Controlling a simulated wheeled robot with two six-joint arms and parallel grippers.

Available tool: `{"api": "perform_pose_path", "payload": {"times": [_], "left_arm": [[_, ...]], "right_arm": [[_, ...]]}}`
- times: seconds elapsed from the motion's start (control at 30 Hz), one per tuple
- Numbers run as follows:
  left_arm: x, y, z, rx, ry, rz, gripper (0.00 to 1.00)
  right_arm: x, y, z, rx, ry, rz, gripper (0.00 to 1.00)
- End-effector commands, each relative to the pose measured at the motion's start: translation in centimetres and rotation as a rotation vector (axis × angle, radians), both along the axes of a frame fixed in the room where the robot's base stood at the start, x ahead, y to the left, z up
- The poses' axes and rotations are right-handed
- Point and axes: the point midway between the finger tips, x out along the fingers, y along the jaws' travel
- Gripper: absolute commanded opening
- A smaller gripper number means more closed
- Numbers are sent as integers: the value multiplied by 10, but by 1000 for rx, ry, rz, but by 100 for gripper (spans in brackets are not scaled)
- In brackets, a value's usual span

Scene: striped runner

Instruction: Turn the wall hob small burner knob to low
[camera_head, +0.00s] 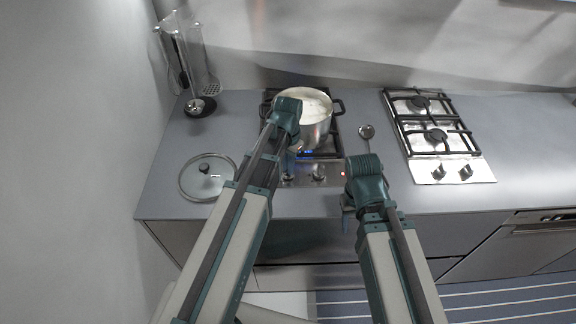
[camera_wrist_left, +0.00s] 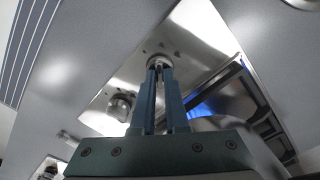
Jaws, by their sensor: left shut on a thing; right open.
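The hob near the left wall (camera_head: 335,181) has two knobs on its steel front strip. My left gripper (camera_wrist_left: 159,70) is shut on the left knob (camera_wrist_left: 157,61), with a fingertip on either side of it. In the head view this knob (camera_head: 287,180) is partly covered by my left gripper (camera_head: 289,168). The other knob (camera_head: 318,178) stands free to its right and also shows in the left wrist view (camera_wrist_left: 121,106). A blue flame (camera_head: 304,155) burns under the pot (camera_head: 314,130). The held knob's pointer is hidden. My right gripper (camera_head: 347,207) is open and empty by the counter's front edge.
A glass lid (camera_head: 207,177) lies left of the hob. A utensil stand (camera_head: 198,105) is at the back left. A small red light (camera_head: 343,173) glows near my right arm.

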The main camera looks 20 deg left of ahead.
Motion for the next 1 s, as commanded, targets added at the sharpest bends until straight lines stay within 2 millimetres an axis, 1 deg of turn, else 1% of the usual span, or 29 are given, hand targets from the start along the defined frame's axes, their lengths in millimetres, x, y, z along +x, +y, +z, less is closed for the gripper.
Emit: {"api": "perform_pose_path", "payload": {"times": [0.3, 0.6, 0.8, 1.0], "left_arm": [[0, 0, 0, 0, 0, 285, 0], [0, 0, 0, 0, 0, 519, 0], [0, 0, 0, 0, 0, 625, 0], [0, 0, 0, 0, 0, 686, 0]], "right_arm": [[0, 0, 0, 0, 0, 0, 50], [0, 0, 0, 0, 0, 0, 50], [0, 0, 0, 0, 0, 0, 50], [0, 0, 0, 0, 0, 0, 50]]}}
